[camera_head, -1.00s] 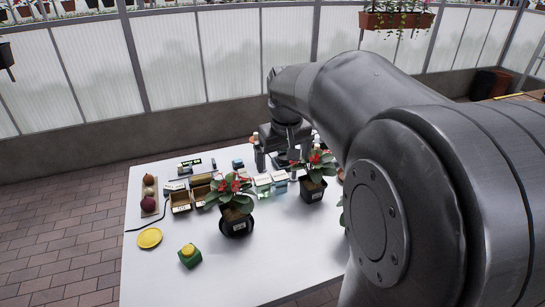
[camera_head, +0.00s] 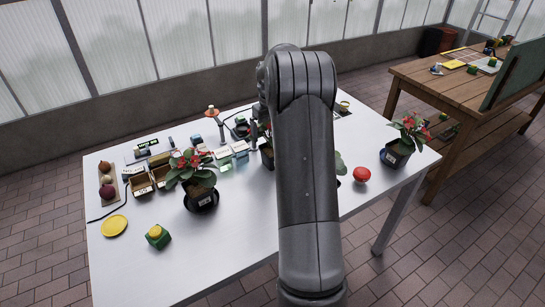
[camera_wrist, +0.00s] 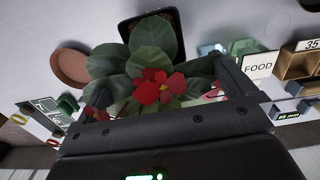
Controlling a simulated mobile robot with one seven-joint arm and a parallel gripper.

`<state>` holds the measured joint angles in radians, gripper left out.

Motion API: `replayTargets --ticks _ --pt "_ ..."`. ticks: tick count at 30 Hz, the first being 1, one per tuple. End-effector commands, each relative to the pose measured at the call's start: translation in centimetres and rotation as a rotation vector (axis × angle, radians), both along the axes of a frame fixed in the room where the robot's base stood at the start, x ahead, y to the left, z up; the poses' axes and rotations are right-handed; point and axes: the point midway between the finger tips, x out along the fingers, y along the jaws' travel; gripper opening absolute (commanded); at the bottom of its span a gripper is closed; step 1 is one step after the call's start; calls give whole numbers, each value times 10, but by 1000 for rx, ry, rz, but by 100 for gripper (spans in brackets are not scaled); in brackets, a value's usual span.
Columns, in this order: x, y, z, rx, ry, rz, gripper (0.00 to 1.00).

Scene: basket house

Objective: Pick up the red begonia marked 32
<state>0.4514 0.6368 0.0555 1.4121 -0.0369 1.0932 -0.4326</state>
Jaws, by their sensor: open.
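In the wrist view, a red-flowered begonia (camera_wrist: 158,84) with broad green leaves stands between the spread fingers of my gripper (camera_wrist: 168,92). Its dark pot (camera_wrist: 172,18) shows at the top edge, and I see no readable number on it. In the head view, one begonia (camera_head: 192,170) in a black pot stands at the front left of the table. Another black pot (camera_head: 267,157) is mostly hidden behind my arm. A third begonia (camera_head: 409,130) stands at the right end. Their pale labels are too small to read. My gripper is largely hidden behind my arm there.
A wooden bench (camera_head: 455,97) stands at the right.

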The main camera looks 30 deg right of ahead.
Motion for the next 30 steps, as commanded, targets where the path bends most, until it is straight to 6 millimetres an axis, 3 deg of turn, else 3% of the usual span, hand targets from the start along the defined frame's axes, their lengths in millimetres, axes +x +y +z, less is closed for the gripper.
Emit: replayTargets --ticks 6,14,21,30 --pt "-1 0 -36 2 3 0 100" --pt "-3 -1 -57 2 3 0 100" --pt "-9 -6 -92 2 3 0 100" --pt "-8 -6 -101 0 0 0 100"
